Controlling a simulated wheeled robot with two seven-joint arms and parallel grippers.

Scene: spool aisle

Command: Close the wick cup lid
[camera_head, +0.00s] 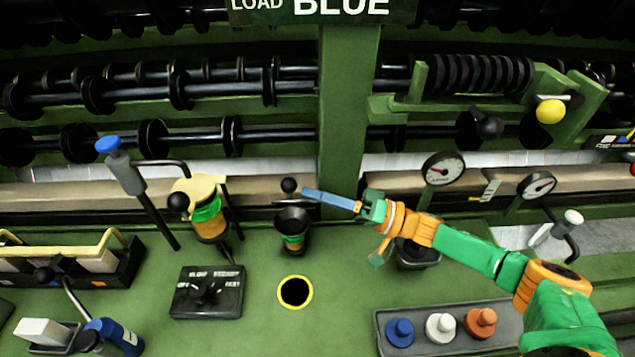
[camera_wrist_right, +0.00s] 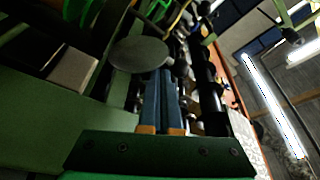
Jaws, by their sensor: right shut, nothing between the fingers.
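A small dark cup (camera_head: 293,222) with a green and orange band stands on the green deck. Its mouth looks open and dark. A black ball knob (camera_head: 289,185) sits just above its back rim; whether it belongs to the lid I cannot tell. My right gripper (camera_head: 308,191) comes in from the right, its blue fingers shut and empty. The tips are just right of the knob, above and behind the cup; contact is unclear. In the right wrist view the closed fingers (camera_wrist_right: 164,75) point at a dim round disc (camera_wrist_right: 140,53), which I cannot identify surely. My left gripper is out of view.
A larger green and orange pot (camera_head: 210,222) with a pale yellow top stands to the left. A yellow-rimmed hole (camera_head: 295,292) and a black dial box (camera_head: 208,292) are in front. A grey tray (camera_head: 455,347) holds coloured knobs. Gauges (camera_head: 443,169) stand right.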

